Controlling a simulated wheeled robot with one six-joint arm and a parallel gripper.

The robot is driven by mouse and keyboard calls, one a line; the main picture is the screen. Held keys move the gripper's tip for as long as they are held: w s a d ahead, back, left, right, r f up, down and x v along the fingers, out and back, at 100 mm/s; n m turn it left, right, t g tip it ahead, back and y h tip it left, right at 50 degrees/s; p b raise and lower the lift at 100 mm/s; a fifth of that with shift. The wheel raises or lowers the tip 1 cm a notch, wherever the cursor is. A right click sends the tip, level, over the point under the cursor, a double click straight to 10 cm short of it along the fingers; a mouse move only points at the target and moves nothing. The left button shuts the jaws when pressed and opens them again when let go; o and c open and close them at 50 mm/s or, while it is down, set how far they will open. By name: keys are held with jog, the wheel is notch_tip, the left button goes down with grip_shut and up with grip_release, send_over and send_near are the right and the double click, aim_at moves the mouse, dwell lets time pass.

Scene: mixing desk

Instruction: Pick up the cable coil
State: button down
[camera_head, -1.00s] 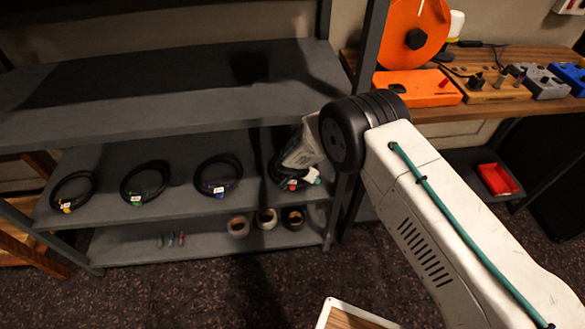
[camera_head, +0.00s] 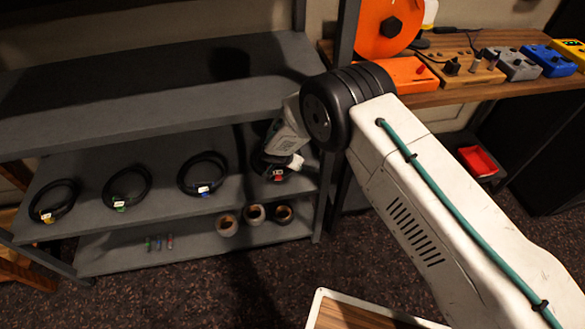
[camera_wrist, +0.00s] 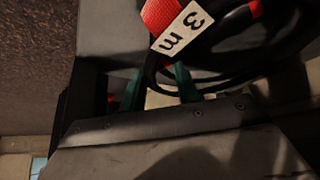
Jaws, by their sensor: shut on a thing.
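The black cable coil with a red tag (camera_head: 264,165) is at the right end of the middle shelf (camera_head: 150,217), partly hidden by my gripper. My gripper (camera_head: 283,160) reaches down to it from above. In the wrist view, the coil (camera_wrist: 222,28) fills the upper right, with a red band and a white label reading "3 m". The green fingers of my gripper (camera_wrist: 160,80) are closed on its near edge. Whether the coil touches the shelf is hard to tell. Three similar black coils lie to the left, tagged blue (camera_head: 202,157), green (camera_head: 127,170) and yellow (camera_head: 54,184).
The upper shelf board (camera_head: 130,110) lies above the coils, and a shelf post stands close right of my gripper. Tape rolls (camera_head: 254,214) sit on the bottom shelf. A wooden desk (camera_head: 440,97) with pedals and an orange object is at right.

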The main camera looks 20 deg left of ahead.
jog(key=s+a, duration=0.4)
jog(key=s, duration=1.3)
jog(key=shift+s+a+r, duration=0.15)
jog(key=shift+s+r, duration=0.05)
